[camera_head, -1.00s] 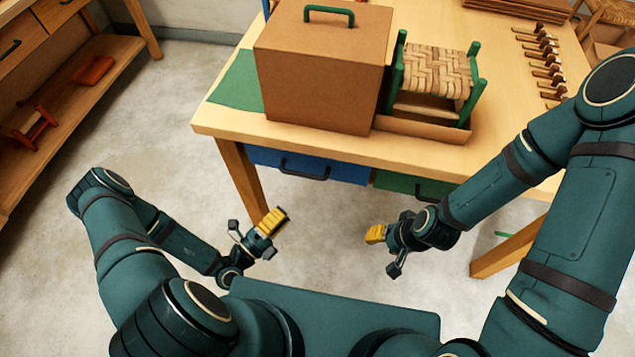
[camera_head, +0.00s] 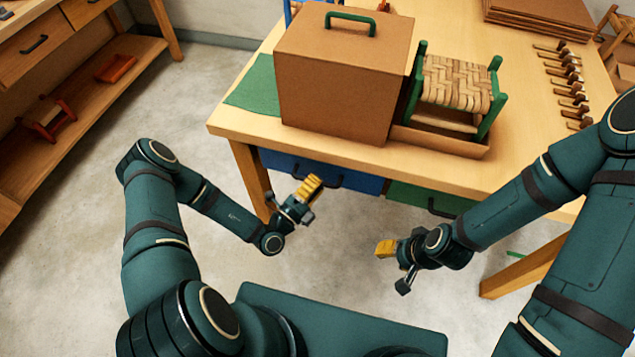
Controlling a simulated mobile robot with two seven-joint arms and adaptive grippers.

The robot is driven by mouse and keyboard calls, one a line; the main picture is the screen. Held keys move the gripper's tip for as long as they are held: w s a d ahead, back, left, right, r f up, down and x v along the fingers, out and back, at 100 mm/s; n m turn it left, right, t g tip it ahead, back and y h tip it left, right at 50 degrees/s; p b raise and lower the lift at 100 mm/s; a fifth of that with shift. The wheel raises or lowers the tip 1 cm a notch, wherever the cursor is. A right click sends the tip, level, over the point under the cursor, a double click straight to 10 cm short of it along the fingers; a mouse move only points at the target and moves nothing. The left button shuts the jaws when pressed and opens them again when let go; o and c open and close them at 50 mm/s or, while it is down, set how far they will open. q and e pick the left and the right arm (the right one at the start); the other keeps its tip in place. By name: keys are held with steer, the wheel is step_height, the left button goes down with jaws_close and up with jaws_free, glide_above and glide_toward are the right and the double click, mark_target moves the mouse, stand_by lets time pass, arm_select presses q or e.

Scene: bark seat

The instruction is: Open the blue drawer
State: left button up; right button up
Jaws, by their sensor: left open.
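The blue drawer (camera_head: 362,183) is under the front edge of the wooden table, left of a green drawer (camera_head: 406,194). It looks shut. Its dark handle (camera_head: 318,176) is partly hidden behind my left gripper. My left gripper (camera_head: 310,189) is open and empty, with its yellow fingers pointing up and right toward the handle; in the picture they overlap it, and I cannot tell whether they touch. My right gripper (camera_head: 386,249) is lower and to the right, in front of the table, with yellow fingers pointing left; I cannot tell if its jaws are open.
On the table (camera_head: 237,123) stand a brown box (camera_head: 335,95) with a green handle, a small green stool with a woven seat (camera_head: 456,82) in a tray, and a row of small tools (camera_head: 568,80). A table leg (camera_head: 252,180) is left of the drawer. A wooden shelf unit (camera_head: 85,108) stands at left.

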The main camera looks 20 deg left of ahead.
arm_select(q)
steer(key=shift+w+d+r, duration=0.1)
steer(key=shift+w+d, duration=0.1)
steer(key=shift+w, duration=0.2)
jaws_close()
steer(key=shift+s, duration=0.1)
steer(key=s+p, duration=0.3)
steer(key=s, duration=2.1)
steer(key=shift+a, duration=0.35)
